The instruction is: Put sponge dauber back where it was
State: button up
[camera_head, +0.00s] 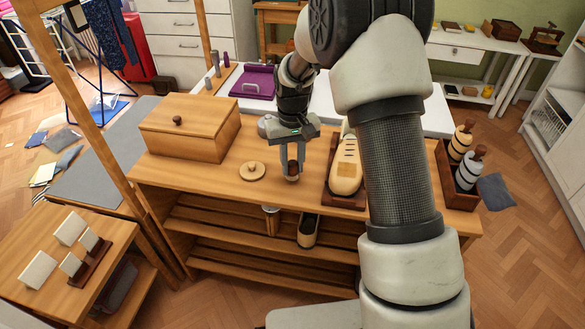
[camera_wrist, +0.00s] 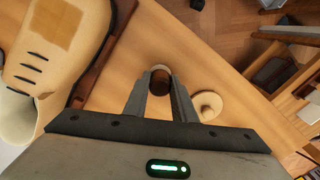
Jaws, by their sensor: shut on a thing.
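My gripper (camera_head: 291,160) points down over the wooden workbench (camera_head: 225,183), between the round wooden lid and the shoe. It is shut on a small brown, round-topped thing, which I take to be the sponge dauber (camera_head: 292,170). In the wrist view the dauber (camera_wrist: 160,83) sits between the two fingertips, with a pale rim at its far side. Its lower end is at or close to the bench top; I cannot tell whether it touches or stands in something.
A tan shoe (camera_head: 346,168) on a dark wooden tray stands close right of my gripper. A lidded wooden box (camera_head: 190,127) stands at the left. The bench's front edge is near.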

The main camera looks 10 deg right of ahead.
jog(key=shift+f, duration=0.55)
jog(key=shift+f, duration=0.2)
jog(key=o, duration=0.9)
jog(key=shift+o, duration=0.2)
